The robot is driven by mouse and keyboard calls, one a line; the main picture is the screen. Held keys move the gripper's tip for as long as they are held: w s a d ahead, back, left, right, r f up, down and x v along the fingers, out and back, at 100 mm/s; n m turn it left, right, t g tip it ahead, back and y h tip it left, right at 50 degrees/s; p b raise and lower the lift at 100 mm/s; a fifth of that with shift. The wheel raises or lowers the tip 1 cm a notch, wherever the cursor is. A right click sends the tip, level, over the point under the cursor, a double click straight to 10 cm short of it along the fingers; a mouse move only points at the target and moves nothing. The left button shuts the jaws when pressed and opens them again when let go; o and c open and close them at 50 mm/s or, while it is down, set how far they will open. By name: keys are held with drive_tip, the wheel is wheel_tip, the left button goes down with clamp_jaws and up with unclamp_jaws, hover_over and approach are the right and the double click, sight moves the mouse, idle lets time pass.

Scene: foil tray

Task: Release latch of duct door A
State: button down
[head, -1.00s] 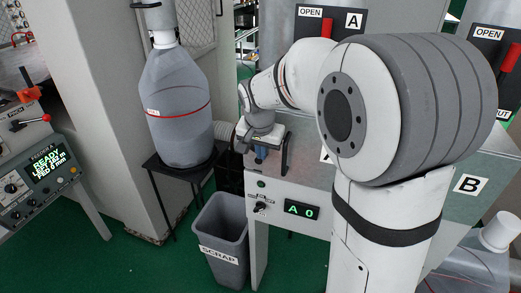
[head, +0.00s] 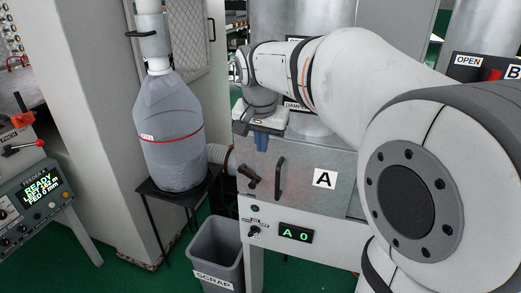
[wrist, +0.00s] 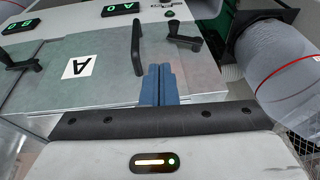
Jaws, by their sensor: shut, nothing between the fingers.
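Duct door A is a grey metal panel (head: 345,153) with a white A label (head: 325,179), which also shows in the wrist view (wrist: 77,67). A dark bar handle (head: 280,177) stands on the door, also visible in the wrist view (wrist: 137,45). Beside it is a dark latch lever (head: 251,175), seen in the wrist view (wrist: 183,37) with its knob end. My gripper (head: 262,144) has blue fingers pressed together and empty. In the wrist view my gripper (wrist: 158,68) points between the handle and the latch, apart from both.
Below the door are a green A 0 display (head: 295,235) and a small switch. A grey scrap bin (head: 216,245) stands in front. A bagged container (head: 172,140) on a black stand (head: 168,200) is to the left. Another latch lever (wrist: 14,60) shows in the wrist view.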

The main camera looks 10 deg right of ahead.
drive_tip(key=s+d+f+n, duration=0.1)
drive_tip(key=s+f+n, duration=0.2)
drive_tip(key=s, duration=0.7)
drive_tip(key=s+d+f+n+y, duration=0.1)
drive_tip(key=s+f+n, duration=0.2)
drive_tip(key=s+f, duration=0.5)
drive_tip(key=shift+s+f, duration=0.2)
drive_tip(key=shift+s, duration=1)
